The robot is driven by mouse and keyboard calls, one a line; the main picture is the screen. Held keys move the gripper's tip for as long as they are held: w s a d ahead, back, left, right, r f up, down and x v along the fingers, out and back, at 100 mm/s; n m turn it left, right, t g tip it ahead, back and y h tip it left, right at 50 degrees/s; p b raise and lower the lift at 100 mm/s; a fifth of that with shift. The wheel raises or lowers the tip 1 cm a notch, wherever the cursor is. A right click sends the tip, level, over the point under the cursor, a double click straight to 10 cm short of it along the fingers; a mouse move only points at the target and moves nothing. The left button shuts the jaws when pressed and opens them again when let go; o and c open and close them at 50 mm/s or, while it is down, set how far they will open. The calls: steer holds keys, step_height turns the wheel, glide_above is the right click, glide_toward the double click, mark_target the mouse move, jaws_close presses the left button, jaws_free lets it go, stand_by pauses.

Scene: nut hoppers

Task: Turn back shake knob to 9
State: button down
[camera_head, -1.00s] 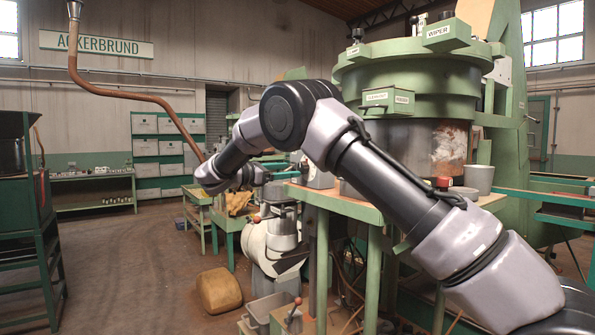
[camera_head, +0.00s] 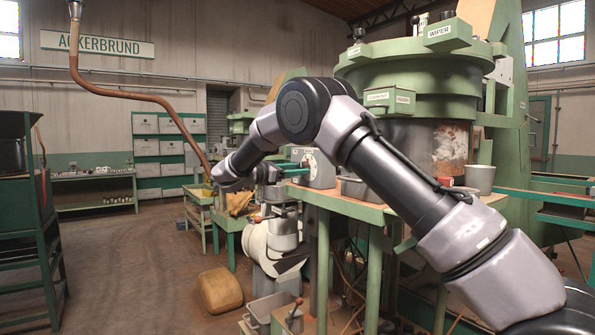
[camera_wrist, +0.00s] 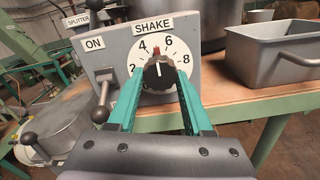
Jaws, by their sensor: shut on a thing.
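The shake knob (camera_wrist: 159,73) is black and round, on a white dial marked 2, 4, 6 and 8 under a SHAKE label. A white line on the knob points about straight up, and a red mark shows at its top between 4 and 6. The dial is on the front of a grey control box (camera_wrist: 104,58), which also stands on the green bench in the head view (camera_head: 321,171). My gripper (camera_wrist: 159,78) is shut on the knob, one teal finger on each side. In the head view its teal fingers (camera_head: 294,172) reach the box from the left.
A black-knobbed lever (camera_wrist: 102,95) stands under the ON label, left of the dial. A grey metal bin (camera_wrist: 273,55) sits on the bench to the right. A large green hopper machine (camera_head: 415,85) stands behind the bench. Open floor lies at left.

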steer(key=m, duration=2.1)
steer(key=shift+a+r, duration=0.1)
steer(key=shift+r, duration=0.05)
steer(key=shift+m, duration=0.3)
stand_by(0.5)
steer(key=shift+c, duration=1.5)
jaws_free()
